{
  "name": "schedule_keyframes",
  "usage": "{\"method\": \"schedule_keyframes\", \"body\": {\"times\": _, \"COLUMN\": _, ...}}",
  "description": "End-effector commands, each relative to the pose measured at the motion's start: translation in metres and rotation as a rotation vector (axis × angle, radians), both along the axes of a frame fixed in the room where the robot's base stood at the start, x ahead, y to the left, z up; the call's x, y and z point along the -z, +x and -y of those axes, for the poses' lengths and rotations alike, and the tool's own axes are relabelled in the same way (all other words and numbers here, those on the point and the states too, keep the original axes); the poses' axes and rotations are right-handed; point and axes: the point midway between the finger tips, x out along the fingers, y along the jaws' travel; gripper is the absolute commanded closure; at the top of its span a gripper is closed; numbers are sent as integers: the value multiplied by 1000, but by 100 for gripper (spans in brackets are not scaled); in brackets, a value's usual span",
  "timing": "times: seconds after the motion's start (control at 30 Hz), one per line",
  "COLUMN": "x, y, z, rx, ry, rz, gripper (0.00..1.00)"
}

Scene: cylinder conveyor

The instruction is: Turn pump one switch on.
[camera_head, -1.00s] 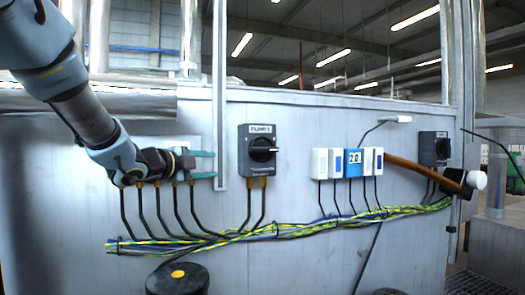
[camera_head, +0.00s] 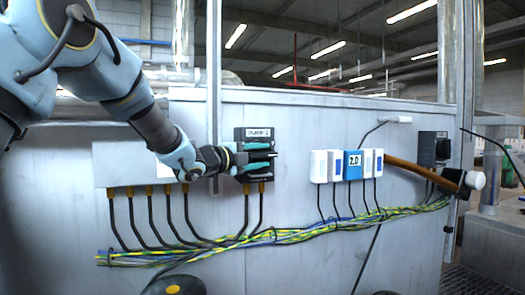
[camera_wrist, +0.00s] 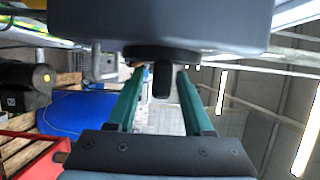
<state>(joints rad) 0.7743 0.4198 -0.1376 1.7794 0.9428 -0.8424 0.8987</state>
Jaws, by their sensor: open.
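The pump one switch is a dark grey box (camera_head: 259,133) with a label on its top, on the pale metal panel in the head view. My gripper (camera_head: 270,157) is in front of it and hides most of the box and its knob. In the wrist view the dark box (camera_wrist: 160,25) fills the top, and its black knob (camera_wrist: 162,82) sticks out between the two green fingers of my gripper (camera_wrist: 160,75). The fingers are apart, one on each side of the knob, with gaps showing. I cannot tell the knob's exact turn position.
A vertical metal post (camera_head: 213,80) stands left of the switch box. White and blue modules (camera_head: 353,164) are to the right, and a second dark switch box (camera_head: 433,148) is farther right. Yellow-green cables (camera_head: 300,233) run below. A light grey box (camera_head: 120,165) is at left.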

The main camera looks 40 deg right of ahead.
Motion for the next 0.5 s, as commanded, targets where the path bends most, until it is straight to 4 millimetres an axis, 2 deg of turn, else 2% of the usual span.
{"method": "schedule_keyframes", "body": {"times": 0.13, "x": 0, "y": 0, "z": 7, "rx": 1, "ry": 0, "rz": 0, "gripper": 49}}
{"method": "schedule_keyframes", "body": {"times": 0.37, "x": 1, "y": 0, "z": 8, "rx": 0, "ry": 0, "rz": 0, "gripper": 49}}
{"method": "schedule_keyframes", "body": {"times": 0.5, "x": 0, "y": 0, "z": 7, "rx": 0, "ry": 0, "rz": 0, "gripper": 62}}
